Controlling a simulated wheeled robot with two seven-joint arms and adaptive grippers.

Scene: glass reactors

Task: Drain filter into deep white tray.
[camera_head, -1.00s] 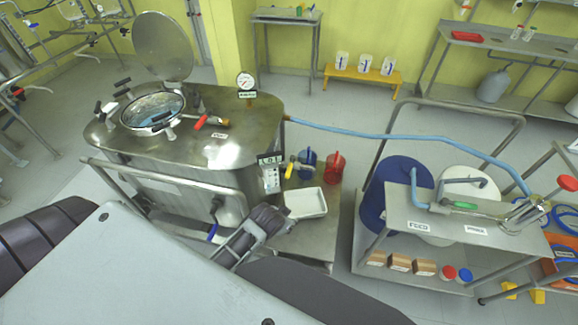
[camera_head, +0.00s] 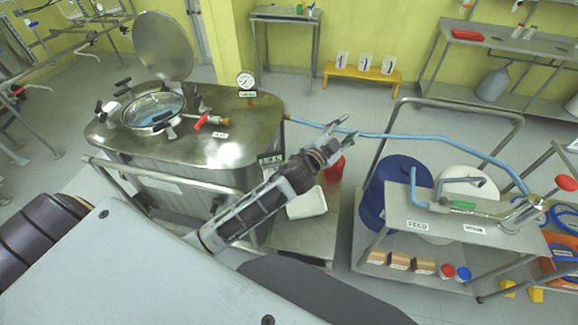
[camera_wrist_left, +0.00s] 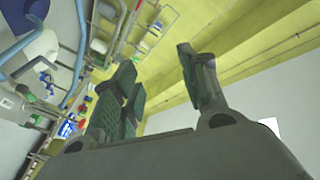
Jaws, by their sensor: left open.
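The deep white tray (camera_head: 307,203) lies on the low metal stand beside the steel vessel, partly hidden behind my left arm. My left gripper (camera_head: 345,133) is raised above the stand and points up and to the right, apart from the tray. Its fingers (camera_wrist_left: 160,85) are spread and empty in the left wrist view. A filter with a label plate (camera_head: 270,159) is at the vessel's right side, mostly hidden by my arm. A red jug (camera_head: 335,168) shows partly behind the gripper. My right gripper is not seen.
The steel vessel (camera_head: 215,150) with its open round lid stands at left. A blue hose (camera_head: 420,137) runs from it to the metal trolley (camera_head: 460,215) at right, passing close behind my left gripper. A blue drum (camera_head: 395,190) stands by the trolley. Open floor lies behind.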

